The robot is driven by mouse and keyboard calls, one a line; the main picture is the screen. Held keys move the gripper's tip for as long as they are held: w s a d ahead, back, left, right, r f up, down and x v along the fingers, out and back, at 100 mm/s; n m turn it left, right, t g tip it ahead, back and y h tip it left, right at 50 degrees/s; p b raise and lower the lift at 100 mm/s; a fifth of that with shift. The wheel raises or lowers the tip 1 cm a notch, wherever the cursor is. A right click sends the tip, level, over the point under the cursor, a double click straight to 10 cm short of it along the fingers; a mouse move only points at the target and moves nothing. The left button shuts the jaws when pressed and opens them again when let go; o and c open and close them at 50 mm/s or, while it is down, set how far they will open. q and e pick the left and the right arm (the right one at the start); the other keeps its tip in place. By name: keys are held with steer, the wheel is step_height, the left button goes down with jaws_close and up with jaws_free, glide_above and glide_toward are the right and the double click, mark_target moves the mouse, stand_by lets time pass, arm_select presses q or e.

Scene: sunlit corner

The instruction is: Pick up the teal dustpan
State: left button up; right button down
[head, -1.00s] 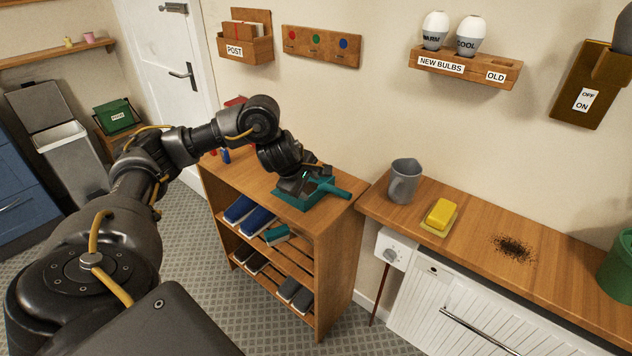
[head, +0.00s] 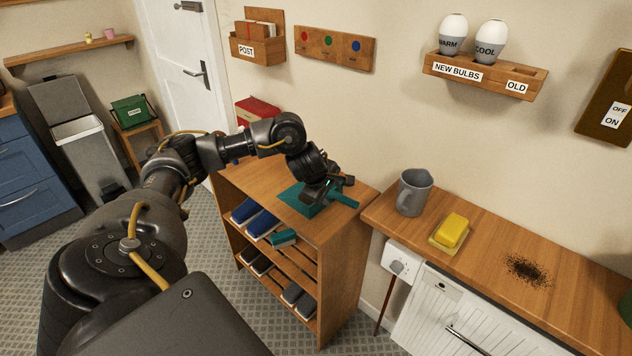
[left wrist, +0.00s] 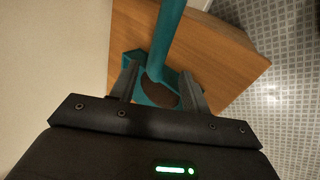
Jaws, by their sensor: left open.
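The teal dustpan (head: 296,199) lies on top of the wooden shoe rack (head: 345,228), its handle pointing right in the head view. My left gripper (head: 332,190) is low over the dustpan, near where the handle meets the pan, and hides part of it. In the left wrist view the open fingers (left wrist: 158,75) stand on either side of the dustpan's handle end (left wrist: 166,38). Gaps show beside the handle; I cannot tell whether either finger touches it. My right gripper is not in view.
A worktop (head: 470,265) to the right holds a grey mug (head: 414,193), a yellow sponge (head: 452,232) and a dark spill of grounds (head: 527,270). A red object (head: 256,110) stands behind my arm. Shoes and a teal item (head: 283,238) sit on the rack's shelves.

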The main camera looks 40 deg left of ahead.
mark_target(334, 195)
arm_select(q)
steer(key=p+x, duration=0.1)
steer(key=x, duration=0.4)
steer(key=shift+w, duration=0.2)
steer(key=shift+r, duration=0.1)
jaws_close()
